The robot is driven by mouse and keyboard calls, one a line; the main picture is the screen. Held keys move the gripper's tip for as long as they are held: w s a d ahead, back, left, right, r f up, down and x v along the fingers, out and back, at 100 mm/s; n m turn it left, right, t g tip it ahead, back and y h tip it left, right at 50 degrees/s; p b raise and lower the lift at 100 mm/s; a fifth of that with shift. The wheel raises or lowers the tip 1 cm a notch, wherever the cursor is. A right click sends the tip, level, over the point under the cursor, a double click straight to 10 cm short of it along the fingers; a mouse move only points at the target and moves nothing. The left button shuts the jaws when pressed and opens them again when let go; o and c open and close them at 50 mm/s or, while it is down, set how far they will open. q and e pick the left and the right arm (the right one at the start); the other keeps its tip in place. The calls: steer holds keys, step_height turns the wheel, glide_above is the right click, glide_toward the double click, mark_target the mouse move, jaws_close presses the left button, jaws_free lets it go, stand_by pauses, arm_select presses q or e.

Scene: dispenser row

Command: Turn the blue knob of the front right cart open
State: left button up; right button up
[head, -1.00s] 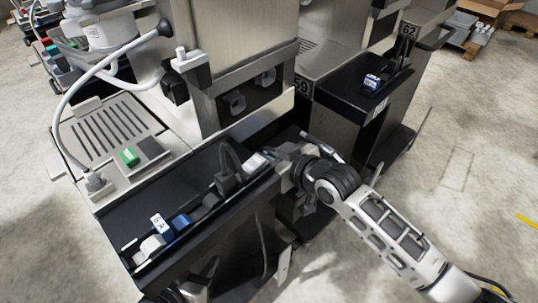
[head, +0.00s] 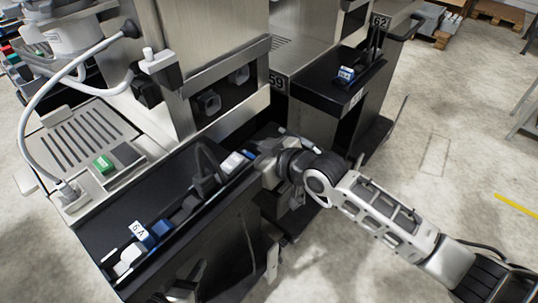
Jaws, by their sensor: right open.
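The nearest cart has a black front tray (head: 95,232) with a row of small parts in it. A blue knob-like piece (head: 160,228) sits beside the white "6A" tag near the tray's left end. A white piece with a small blue part (head: 236,162) sits near its right end. My right gripper (head: 263,157) is open at the tray's right end, close beside that white and blue piece. The gripper's own wrist hides part of its fingers, and I cannot tell if they touch anything. My left gripper is not in view.
A second cart marked 59 and 62 (head: 380,22) stands behind to the right, with a blue-and-white piece (head: 346,74) on its black tray. A white hose (head: 48,90) loops at the left.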

steer(key=v, duration=1.5)
steer(key=shift+s+d+p, duration=0.15)
steer(key=shift+d+p, duration=0.05)
steer(key=shift+p, duration=0.1)
steer(key=s+d+f+m+t+h, duration=0.1)
steer(key=s+d+f+m+h, duration=0.2)
steer(key=s+f+m+h, duration=0.3)
steer(key=s+f+m, duration=0.1)
steer(key=s+f, duration=0.3)
steer(key=f, duration=0.5)
steer(key=shift+s+d, duration=0.2)
